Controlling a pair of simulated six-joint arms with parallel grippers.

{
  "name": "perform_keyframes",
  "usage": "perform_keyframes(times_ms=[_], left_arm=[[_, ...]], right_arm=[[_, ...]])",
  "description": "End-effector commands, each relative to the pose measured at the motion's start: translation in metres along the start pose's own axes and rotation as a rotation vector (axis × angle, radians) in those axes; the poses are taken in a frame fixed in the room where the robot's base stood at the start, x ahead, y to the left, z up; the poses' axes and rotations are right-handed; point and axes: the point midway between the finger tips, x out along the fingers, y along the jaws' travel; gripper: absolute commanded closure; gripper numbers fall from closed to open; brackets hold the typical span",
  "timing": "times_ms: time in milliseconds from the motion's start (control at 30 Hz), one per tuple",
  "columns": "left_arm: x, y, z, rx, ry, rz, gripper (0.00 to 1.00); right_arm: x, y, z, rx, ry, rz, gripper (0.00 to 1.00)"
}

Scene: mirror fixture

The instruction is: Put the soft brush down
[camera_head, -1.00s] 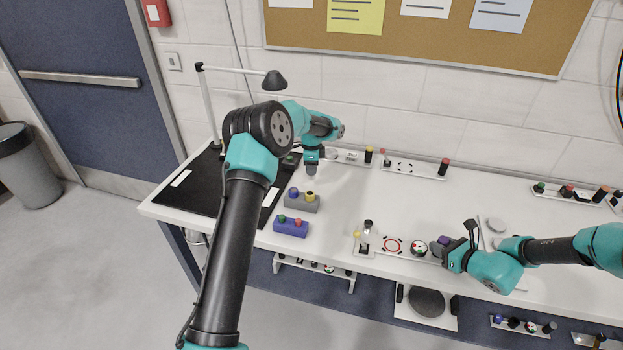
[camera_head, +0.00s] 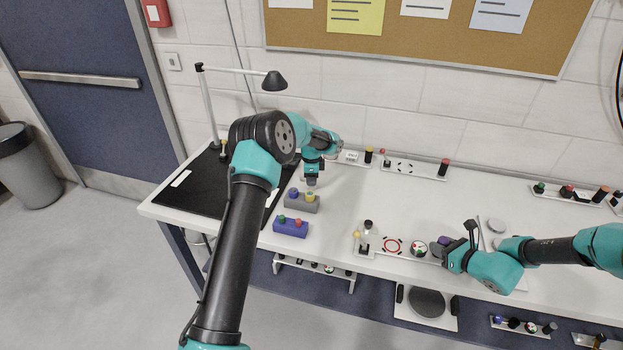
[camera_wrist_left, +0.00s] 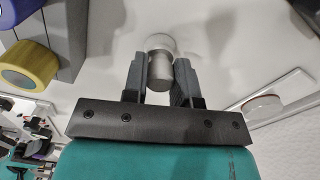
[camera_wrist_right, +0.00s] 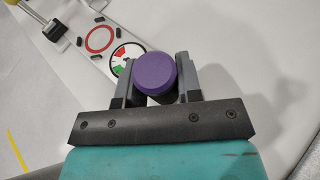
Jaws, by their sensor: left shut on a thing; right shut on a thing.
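My left gripper (camera_head: 311,182) is shut on a short grey cylinder with a white rounded end, which I take to be the soft brush (camera_wrist_left: 158,70). In the head view it is just behind the grey block (camera_head: 301,204), over the white bench. I cannot tell whether the brush touches the bench. My right gripper (camera_wrist_right: 160,85) is shut on a purple-topped piece (camera_wrist_right: 155,72) beside the red-and-green dial (camera_wrist_right: 125,58), at the front right of the bench.
The grey block carries a blue and a yellow knob (camera_wrist_left: 28,65). A blue block (camera_head: 290,229) with green and red knobs lies in front of it. A black mat (camera_head: 190,200) covers the bench's left. Small racks (camera_head: 413,168) stand at the back. The bench's middle is clear.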

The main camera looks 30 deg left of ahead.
Motion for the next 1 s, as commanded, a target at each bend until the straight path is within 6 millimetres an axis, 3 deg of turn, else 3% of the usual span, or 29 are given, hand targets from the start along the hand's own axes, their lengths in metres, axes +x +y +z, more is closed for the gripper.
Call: perform_keyframes(times_ms=[300,667,1000], left_arm=[[0.001,0.000,0.000,0.000,0.000,0.000,0.48],[-0.004,0.000,0.000,0.000,0.000,0.000,0.48],[-0.053,0.000,0.000,0.001,0.000,-0.002,0.48]], right_arm=[[0.000,0.000,0.000,0.000,0.000,0.000,1.00],[0.000,0.000,0.000,0.000,0.000,0.000,1.00],[0.000,0.000,0.000,0.000,0.000,0.000,1.00]])
